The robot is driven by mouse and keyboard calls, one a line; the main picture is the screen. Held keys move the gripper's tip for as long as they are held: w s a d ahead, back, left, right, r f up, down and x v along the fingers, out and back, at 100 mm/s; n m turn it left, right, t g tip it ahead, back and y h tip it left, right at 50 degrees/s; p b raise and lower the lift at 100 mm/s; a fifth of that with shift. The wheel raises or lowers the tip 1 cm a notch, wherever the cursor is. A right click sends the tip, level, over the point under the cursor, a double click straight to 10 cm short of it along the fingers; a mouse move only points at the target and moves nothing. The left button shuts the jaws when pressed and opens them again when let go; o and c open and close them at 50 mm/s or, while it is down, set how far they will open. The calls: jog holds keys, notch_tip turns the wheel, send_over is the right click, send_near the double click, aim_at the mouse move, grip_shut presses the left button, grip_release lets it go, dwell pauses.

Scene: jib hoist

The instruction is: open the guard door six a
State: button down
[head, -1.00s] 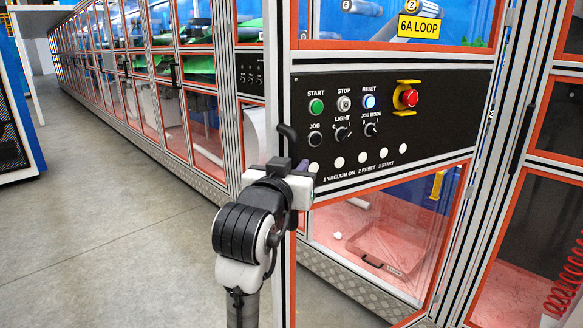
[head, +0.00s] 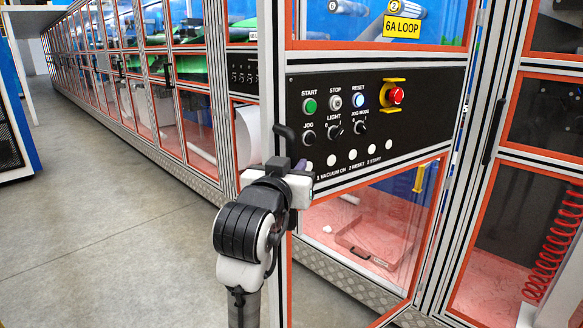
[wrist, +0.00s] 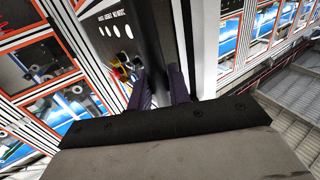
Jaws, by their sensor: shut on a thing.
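The guard door (head: 276,60) has a white and orange-red frame, clear panes and a black control panel (head: 420,113). A yellow 6A LOOP sign (head: 402,27) shows at its upper pane. The door stands out at an angle from the machine line, its left edge nearest me. My gripper (head: 300,168) is at that left edge, shut on the black door handle (head: 286,133). In the wrist view my two dark fingers (wrist: 160,88) lie on either side of the handle (wrist: 152,35). Their exact contact is partly hidden.
The panel carries buttons, knobs and a red emergency stop (head: 396,95). A long row of guarded machine bays (head: 150,90) runs back at the left. The grey floor (head: 110,240) in front is clear. A red coiled hose (head: 560,240) hangs at the right.

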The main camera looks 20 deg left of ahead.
jog(key=shift+d+r, duration=0.1)
jog(key=c, duration=1.6)
grip_release()
jog(key=shift+s, duration=0.1)
jog(key=s+b, duration=0.1)
jog(key=s, duration=0.3)
jog(key=s+d+b, duration=0.1)
jog(key=s, duration=0.4)
jog(key=s+b, duration=0.1)
jog(key=s, duration=0.3)
jog(key=shift+s+d, duration=0.25)
jog(key=shift+s, duration=0.05)
